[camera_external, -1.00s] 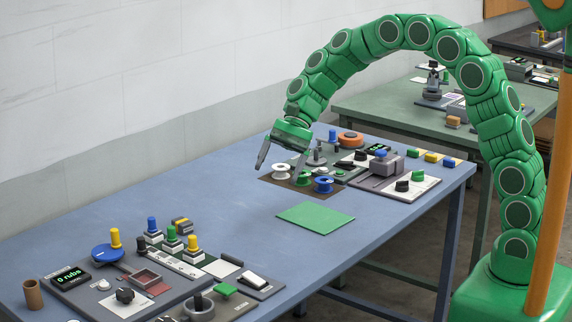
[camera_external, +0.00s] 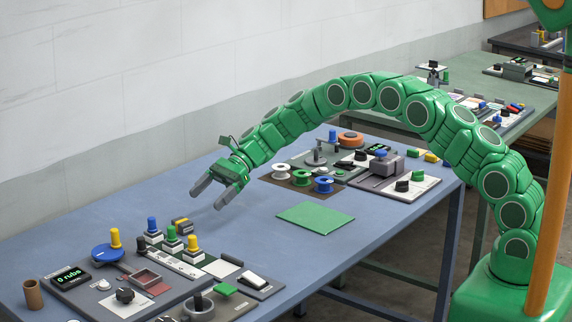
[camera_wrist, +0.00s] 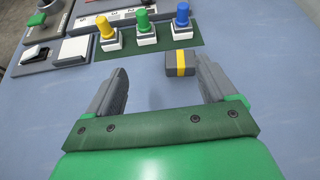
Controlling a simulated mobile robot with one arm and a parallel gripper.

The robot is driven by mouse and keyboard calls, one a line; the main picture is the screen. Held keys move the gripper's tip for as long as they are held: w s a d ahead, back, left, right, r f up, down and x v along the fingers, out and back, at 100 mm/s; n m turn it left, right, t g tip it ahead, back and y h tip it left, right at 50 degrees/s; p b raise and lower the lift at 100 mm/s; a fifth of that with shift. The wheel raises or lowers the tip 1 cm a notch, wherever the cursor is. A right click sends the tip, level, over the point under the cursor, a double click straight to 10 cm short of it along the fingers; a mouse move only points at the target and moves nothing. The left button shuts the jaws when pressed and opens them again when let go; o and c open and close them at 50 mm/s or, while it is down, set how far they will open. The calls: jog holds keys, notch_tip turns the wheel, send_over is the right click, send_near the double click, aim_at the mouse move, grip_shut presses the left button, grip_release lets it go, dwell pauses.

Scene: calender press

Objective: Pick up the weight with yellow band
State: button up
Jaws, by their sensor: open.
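The weight with yellow band (camera_external: 181,224) is a small dark grey block with a yellow stripe. It lies on the blue table, just behind the row of coloured knobs. In the wrist view the weight (camera_wrist: 181,64) is ahead of the fingers, nearer the right one. My gripper (camera_external: 208,196) is open and empty, above the table and a short way to the upper right of the weight. In the wrist view my gripper (camera_wrist: 160,85) shows both fingers apart with bare table between them.
Yellow, green and blue knobs on white bases (camera_wrist: 146,26) stand close beside the weight. A blue disc (camera_external: 108,253) and control panels fill the table's near left. Spools (camera_external: 302,178) and a green mat (camera_external: 315,218) lie to the right. The mid table is mostly clear.

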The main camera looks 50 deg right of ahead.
aim_at(182, 220)
jog(key=shift+m+t+y, duration=0.3)
jog(key=shift+m+t, duration=0.1)
jog(key=shift+m, duration=0.4)
jog(key=w+f, duration=0.3)
jog(key=shift+a+f, duration=0.2)
jog(key=shift+a, duration=0.05)
jog(key=shift+x, duration=3.75)
jog(key=shift+f, duration=0.1)
jog(key=c, duration=1.3)
jog(key=shift+c, duration=0.6)
